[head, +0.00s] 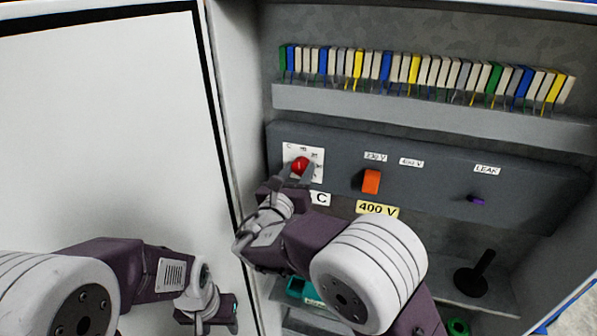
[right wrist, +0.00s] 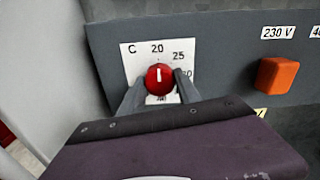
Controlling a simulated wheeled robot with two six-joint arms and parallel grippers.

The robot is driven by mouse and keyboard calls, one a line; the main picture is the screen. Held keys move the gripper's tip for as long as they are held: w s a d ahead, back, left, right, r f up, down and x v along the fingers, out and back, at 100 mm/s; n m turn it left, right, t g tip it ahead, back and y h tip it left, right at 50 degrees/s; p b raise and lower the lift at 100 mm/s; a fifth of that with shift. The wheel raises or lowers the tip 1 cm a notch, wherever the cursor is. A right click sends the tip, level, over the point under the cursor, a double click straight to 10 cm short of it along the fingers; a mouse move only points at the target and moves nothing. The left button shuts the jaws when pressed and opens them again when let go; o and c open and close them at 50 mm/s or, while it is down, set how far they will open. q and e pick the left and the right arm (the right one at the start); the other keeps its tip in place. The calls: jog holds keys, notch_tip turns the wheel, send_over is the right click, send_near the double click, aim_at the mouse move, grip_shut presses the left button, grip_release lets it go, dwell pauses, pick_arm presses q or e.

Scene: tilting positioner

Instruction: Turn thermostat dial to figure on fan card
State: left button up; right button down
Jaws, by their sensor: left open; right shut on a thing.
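The red thermostat dial (head: 301,165) sits on a white scale plate (head: 290,151) at the left of the grey panel. In the right wrist view the dial (right wrist: 159,78) has a white mark pointing straight up, at about 20; the plate also shows C, 25 and a partly covered 30. My right gripper (right wrist: 158,90) is shut on the dial, one finger on each side. Below the dial a white card (head: 321,199) shows only a C; my right arm hides the rest. I cannot tell whether it is the fan card. My left gripper (head: 222,318) is open and empty at the lower left.
An orange switch (head: 371,181) sits right of the dial, above a yellow 400 V card (head: 377,209). A purple lever (head: 477,199) is under LEAK. A black handle (head: 478,274) stands lower right. The open white door (head: 110,130) borders the left side.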

jog(key=m+b, duration=0.3)
jog(key=b, duration=0.3)
jog(key=f+m+b, duration=0.1)
jog(key=m+b, duration=0.2)
jog(key=b, duration=0.2)
jog(key=shift+m+b, duration=0.3)
jog(key=shift+b, duration=0.1)
jog(key=m+b, duration=0.8)
jog(key=b, duration=0.2)
jog(key=shift+r, duration=0.2)
jog(key=m+b, duration=0.3)
jog(key=m, duration=0.2)
jog(key=shift+r+m+b, duration=0.15)
jog(key=shift+m+b, duration=0.15)
jog(key=shift+b, duration=0.1)
jog(key=m+b, duration=0.1)
jog(key=m, duration=0.2)
jog(key=shift+m+b, duration=0.3)
jog(key=shift+b, duration=0.1)
jog(key=m+b, duration=0.1)
jog(key=m, duration=0.2)
jog(key=shift+r+m, duration=0.1)
jog(key=shift+m, duration=0.2)
jog(key=m+b, duration=0.1)
jog(key=m, duration=0.2)
jog(key=shift+m, duration=0.3)
jog(key=shift+r+m+b, duration=0.15)
jog(key=shift+m+b, duration=0.2)
jog(key=shift+m, duration=1.95)
